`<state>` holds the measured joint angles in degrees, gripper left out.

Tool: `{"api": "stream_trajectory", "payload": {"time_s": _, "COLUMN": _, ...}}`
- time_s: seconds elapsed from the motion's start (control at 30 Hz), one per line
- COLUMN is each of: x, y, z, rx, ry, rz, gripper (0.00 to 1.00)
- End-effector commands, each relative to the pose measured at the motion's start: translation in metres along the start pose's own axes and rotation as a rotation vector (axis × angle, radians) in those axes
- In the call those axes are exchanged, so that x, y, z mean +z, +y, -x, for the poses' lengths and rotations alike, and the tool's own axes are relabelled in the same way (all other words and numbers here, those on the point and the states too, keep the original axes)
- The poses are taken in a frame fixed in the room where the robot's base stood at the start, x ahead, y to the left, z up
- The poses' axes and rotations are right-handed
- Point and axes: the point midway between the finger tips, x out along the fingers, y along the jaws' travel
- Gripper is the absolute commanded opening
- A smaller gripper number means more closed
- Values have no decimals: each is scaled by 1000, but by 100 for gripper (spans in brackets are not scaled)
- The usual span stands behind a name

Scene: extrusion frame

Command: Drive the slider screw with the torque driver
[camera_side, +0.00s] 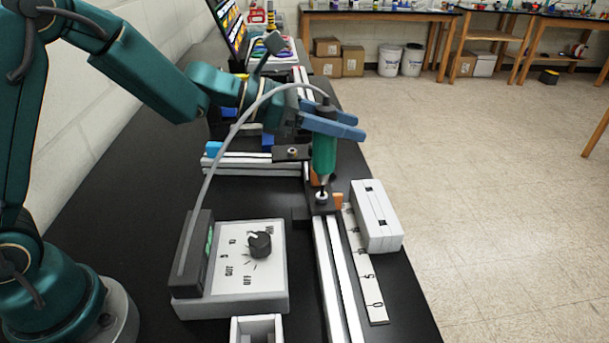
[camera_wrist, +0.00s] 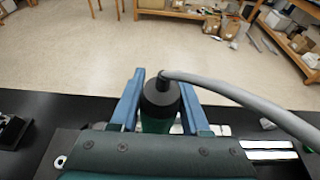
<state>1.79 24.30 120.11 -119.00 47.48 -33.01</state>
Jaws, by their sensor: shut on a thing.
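My gripper (camera_side: 333,122) has blue fingers and is shut on the torque driver (camera_side: 324,152), a green upright tool with a dark cap and a grey cable. The driver also shows between the fingers in the wrist view (camera_wrist: 160,100). Its tip points down at the slider screw (camera_side: 321,197), a light round head on the dark slider block (camera_side: 325,209). The tip looks to be at or just above the screw; I cannot tell whether it touches. The slider sits on the aluminium extrusion (camera_side: 335,280). The wrist view hides the screw and slider.
A controller box with a knob (camera_side: 260,244) stands left of the extrusion, and the driver's cable arches towards it. A white ruler (camera_side: 372,297) and a white slotted block (camera_side: 376,216) lie to the right. A cross extrusion with a bracket (camera_side: 292,152) is behind. The table edge is close on the right.

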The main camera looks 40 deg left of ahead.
Motion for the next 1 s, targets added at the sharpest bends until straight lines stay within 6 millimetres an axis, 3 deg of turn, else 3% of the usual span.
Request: {"api": "stream_trajectory", "payload": {"time_s": 1.0, "x": -11, "y": 0, "z": -4, "rx": -1, "ry": 0, "rz": -1, "gripper": 0}}
